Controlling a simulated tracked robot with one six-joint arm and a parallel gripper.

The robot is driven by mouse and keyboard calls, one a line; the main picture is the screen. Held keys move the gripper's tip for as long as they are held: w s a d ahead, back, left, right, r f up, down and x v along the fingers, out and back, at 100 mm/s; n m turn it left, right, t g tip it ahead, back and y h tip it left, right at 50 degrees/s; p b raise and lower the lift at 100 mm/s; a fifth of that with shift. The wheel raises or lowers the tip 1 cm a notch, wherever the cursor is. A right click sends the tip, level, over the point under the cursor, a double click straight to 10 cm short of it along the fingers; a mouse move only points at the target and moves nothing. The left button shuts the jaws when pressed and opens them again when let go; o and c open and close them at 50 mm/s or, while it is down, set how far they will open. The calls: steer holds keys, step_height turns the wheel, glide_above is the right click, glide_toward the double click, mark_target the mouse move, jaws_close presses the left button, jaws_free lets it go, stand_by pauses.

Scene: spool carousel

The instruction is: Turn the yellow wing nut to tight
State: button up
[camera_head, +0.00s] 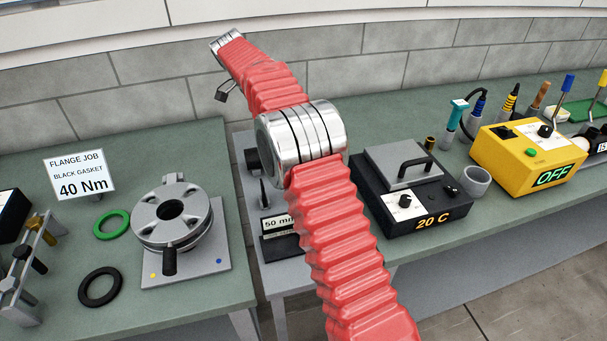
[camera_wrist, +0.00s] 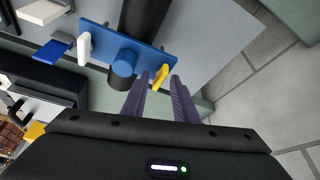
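The yellow wing nut (camera_wrist: 160,76) shows in the wrist view as a slim yellow wing near the right end of a blue bar (camera_wrist: 105,44). My gripper (camera_wrist: 160,77) has its two dark ridged fingers apart. The yellow wing lies between the fingertips in the picture, with a narrow gap to each side. I cannot tell whether the fingers are level with it in depth. A white wing nut (camera_wrist: 84,48) sits at the bar's left end, and a round blue knob (camera_wrist: 124,62) lies between them. In the head view, the wing nut and my fingertips are not visible.
In the wrist view a black cylinder (camera_wrist: 144,16) stands beside the blue bar. In the head view are a grey flange (camera_head: 172,211), green ring (camera_head: 111,224), black ring (camera_head: 100,287), black 20 C box (camera_head: 436,209) and yellow OFF box (camera_head: 510,157).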

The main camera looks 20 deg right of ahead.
steer(key=n, duration=0.2)
steer(key=n+t, duration=0.1)
steer(key=n, duration=0.1)
steer(key=shift+s+y, duration=0.2)
steer(key=shift+y, duration=0.1)
steer(key=n+t+y, duration=0.1)
steer(key=n, duration=0.2)
steer(key=shift+d+n, duration=0.15)
steer(key=shift+n, duration=0.15)
steer(key=shift+s+d+n+t+y, duration=0.1)
steer(key=shift+n+t+y, duration=0.25)
steer(key=shift+n, duration=0.75)
steer(key=shift+d+n+t+y, duration=0.1)
steer(key=shift+n+t+y, duration=0.2)
steer(key=shift+n, duration=0.8)
steer(key=shift+r+n+y, duration=0.1)
steer(key=shift+n+y, duration=0.55)
steer(key=shift+n, duration=0.65)
steer(key=v, duration=1.4)
steer(key=shift+g, duration=0.45)
steer(key=s+f, duration=0.2)
steer(key=f, duration=0.1)
steer(key=s+f, duration=0.3)
steer(key=shift+s+a, duration=0.15)
steer(key=s+f, duration=0.1)
steer(key=s, duration=1.8)
steer(key=shift+s+a+f, duration=0.2)
steer(key=shift+s+f, duration=0.1)
steer(key=shift+s, duration=0.05)
